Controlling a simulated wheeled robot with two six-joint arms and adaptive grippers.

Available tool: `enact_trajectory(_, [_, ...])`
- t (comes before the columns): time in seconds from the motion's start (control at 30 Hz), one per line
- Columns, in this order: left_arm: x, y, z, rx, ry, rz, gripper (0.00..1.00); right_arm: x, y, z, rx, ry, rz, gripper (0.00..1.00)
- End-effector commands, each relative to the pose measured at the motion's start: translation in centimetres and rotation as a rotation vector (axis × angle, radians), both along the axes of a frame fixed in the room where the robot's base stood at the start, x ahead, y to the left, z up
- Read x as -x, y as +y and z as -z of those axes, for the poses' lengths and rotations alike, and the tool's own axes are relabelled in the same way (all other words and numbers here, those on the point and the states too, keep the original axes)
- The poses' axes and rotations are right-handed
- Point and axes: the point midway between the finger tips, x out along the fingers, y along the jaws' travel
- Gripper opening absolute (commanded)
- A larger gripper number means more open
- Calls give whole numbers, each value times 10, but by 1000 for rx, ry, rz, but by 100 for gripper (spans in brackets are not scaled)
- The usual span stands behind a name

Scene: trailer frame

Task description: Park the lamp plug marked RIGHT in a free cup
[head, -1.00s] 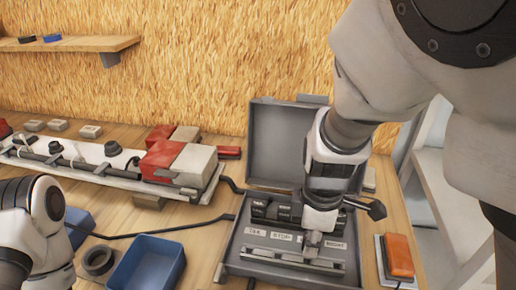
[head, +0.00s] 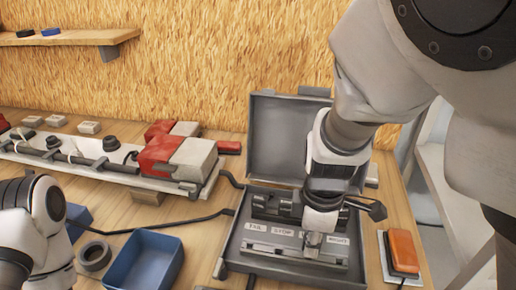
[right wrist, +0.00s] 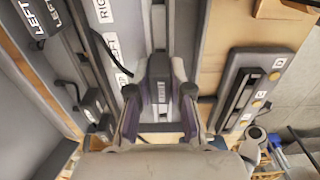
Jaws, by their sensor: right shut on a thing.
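My right gripper (head: 312,248) reaches down over the front of the open grey case (head: 232,254). It is shut on a small dark plug (right wrist: 161,92), which shows between the fingers in the right wrist view. The plug bears a small pale label too small to read with certainty. In the head view the gripper's tips are beside the case label RIGHT (head: 338,240). The fingers hide the plug there, and I cannot tell whether it is seated or lifted. A row of dark holders (head: 272,206) lies behind the labels. Only part of my left arm shows, without its gripper.
A white board (head: 60,158) with red-and-white lamps (head: 178,155) and black round pieces (head: 110,143) lies at left. A blue bin (head: 145,262) and a dark ring (head: 94,257) stand in front. An orange block (head: 403,250) lies right of the case. A black cable crosses the bench.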

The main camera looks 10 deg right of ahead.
Motion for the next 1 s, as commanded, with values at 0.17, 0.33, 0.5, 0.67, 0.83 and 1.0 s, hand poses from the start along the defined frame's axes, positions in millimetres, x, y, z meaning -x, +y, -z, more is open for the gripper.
enact_trajectory(0.17, [0, 0, -1, 0, 0, 0, 44, 0, 0, -1, 0, 0, 0, 0])
enact_trajectory(0.33, [0, 0, 5, 0, 0, 0, 44, 0, 0, 5, 0, 0, 0, 0])
enact_trajectory(0.5, [0, 0, 12, 0, 0, 0, 44, 0, 0, 12, 0, 0, 0, 0])
enact_trajectory(0.67, [0, 0, 11, 0, 0, 0, 44, 0, 0, 11, 0, 0, 0, 0])
enact_trajectory(0.83, [0, 0, 11, 0, 0, 0, 44, 0, 0, 11, 0, 0, 0, 0])
enact_trajectory(1.0, [0, 0, 14, 0, 0, 0, 44, 0, 0, 14, 0, 0, 0, 0])
